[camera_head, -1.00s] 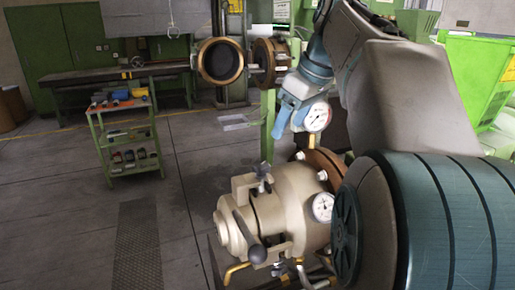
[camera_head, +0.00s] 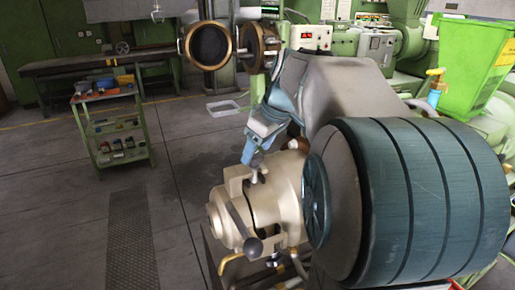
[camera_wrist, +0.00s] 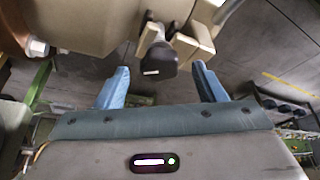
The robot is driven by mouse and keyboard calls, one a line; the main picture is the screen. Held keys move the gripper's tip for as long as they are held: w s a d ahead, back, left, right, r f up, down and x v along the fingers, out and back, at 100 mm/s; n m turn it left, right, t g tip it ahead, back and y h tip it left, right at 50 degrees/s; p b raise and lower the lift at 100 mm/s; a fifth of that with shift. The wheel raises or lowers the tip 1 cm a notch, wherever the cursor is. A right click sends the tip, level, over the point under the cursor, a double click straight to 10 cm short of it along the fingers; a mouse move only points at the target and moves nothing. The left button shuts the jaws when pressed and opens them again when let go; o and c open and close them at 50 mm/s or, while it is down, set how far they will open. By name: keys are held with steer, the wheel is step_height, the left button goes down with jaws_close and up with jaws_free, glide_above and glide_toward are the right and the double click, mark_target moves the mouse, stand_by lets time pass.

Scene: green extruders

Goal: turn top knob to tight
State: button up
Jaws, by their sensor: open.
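The top knob (camera_head: 255,174) is on the upper side of the beige machine head (camera_head: 284,200), mostly hidden behind my fingers in the head view. In the wrist view the dark knob (camera_wrist: 158,58) sits between two beige lugs, a pale mark on its end. My gripper (camera_head: 250,158) is open, pointing down just above the knob. In the wrist view the blue fingers of my gripper (camera_wrist: 160,84) are wide apart, one on each side of the knob, with gaps on both sides; whether the knob is level with the fingertips is unclear.
A black-ended lever (camera_head: 252,246) sticks out at the front of the machine head. A round flanged opening (camera_head: 209,45) stands behind. A green shelf trolley (camera_head: 112,128) is at left, with free floor between. A green bin (camera_head: 468,62) stands back right.

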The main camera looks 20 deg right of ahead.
steer(key=shift+w+a+f, duration=0.15)
steer(key=shift+f, duration=0.3)
steer(key=shift+c, duration=0.3)
steer(key=c, duration=0.9)
